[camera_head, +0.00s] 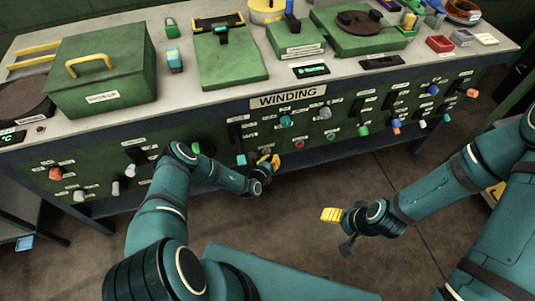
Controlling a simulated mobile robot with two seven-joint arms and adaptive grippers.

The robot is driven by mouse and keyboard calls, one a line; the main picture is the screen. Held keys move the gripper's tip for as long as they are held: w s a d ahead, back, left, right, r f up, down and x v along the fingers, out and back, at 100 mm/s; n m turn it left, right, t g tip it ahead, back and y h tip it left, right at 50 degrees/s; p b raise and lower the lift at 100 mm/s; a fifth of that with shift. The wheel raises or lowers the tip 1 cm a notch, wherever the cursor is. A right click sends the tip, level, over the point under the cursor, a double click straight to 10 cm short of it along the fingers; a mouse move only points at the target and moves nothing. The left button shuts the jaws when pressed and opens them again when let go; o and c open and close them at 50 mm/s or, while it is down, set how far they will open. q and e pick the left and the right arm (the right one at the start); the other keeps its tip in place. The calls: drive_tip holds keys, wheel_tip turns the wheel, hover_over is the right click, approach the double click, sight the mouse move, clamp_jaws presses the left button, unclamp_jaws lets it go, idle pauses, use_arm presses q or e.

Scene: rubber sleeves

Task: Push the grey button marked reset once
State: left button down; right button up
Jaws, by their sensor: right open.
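The green control panel (215,133) runs along the bench front, with several small labelled buttons, knobs and levers. The labels are too small to read, so I cannot tell which control is marked reset. Grey-white controls show at the panel's left (131,170) and right of centre (324,113). My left gripper (269,161), with yellow fingertips, is close to the panel's lower edge below the WINDING sign (288,97). I cannot tell whether it touches the panel or whether its fingers are apart. My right gripper (331,214) is open and empty over the floor, away from the panel.
Floor in front is clear.

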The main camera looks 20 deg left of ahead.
use_arm(q)
drive_tip(key=shift+s+d+p, duration=0.3)
drive_tip(key=shift+s, duration=0.15)
drive_tip(key=shift+s, duration=0.1)
drive_tip(key=s+d+p, duration=0.1)
drive_tip(key=s, duration=0.1)
drive_tip(key=s+d+p, duration=0.1)
drive_tip(key=s, duration=0.1)
drive_tip(key=shift+d, duration=0.4)
idle(0.7)
